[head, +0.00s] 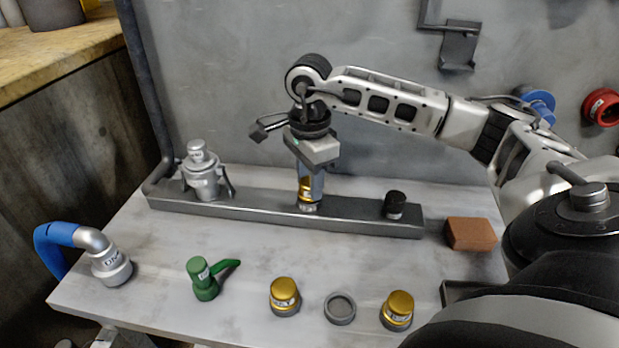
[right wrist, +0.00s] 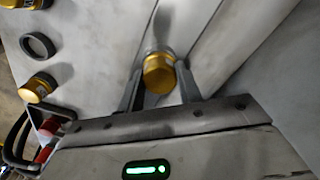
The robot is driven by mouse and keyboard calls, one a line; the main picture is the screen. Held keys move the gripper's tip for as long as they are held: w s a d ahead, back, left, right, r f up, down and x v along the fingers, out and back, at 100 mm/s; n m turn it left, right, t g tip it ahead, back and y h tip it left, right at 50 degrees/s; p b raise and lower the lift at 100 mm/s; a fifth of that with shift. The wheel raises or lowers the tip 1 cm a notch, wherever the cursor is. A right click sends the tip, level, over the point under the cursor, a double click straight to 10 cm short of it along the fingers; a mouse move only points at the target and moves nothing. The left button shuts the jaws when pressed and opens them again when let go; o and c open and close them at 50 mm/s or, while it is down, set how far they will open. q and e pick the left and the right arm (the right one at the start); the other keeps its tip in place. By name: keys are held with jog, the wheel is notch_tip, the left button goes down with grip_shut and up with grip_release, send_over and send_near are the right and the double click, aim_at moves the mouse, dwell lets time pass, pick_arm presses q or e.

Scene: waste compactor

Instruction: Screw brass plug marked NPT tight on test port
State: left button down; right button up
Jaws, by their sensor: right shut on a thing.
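My right gripper (head: 311,184) points down over the middle of the metal rail and is shut on a brass plug (head: 305,187). The plug is upright on the test port (head: 308,208), a short grey fitting on the rail. The gripper largely covers the plug in the head view, and its marking cannot be read. In the right wrist view, the plug's gold top (right wrist: 158,73) sits between the two fingers (right wrist: 159,85). How far it is threaded cannot be told. My left gripper does not show.
Two brass-topped plugs (head: 285,296) (head: 397,309) and a grey ring (head: 340,308) stand at the front. The rail (head: 255,213) also bears a silver fitting (head: 203,176) and a black cap (head: 395,204). A green-handled valve (head: 205,282), blue hose coupling (head: 111,264) and brown block (head: 470,234) flank them.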

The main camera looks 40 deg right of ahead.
jog(key=m, duration=0.3)
jog(key=shift+m, duration=1)
jog(key=m, duration=0.3)
jog(key=shift+m+p, duration=0.3)
jog(key=shift+m, duration=0.7)
jog(key=m, duration=0.3)
jog(key=shift+m+p, duration=0.3)
jog(key=shift+p, duration=0.05)
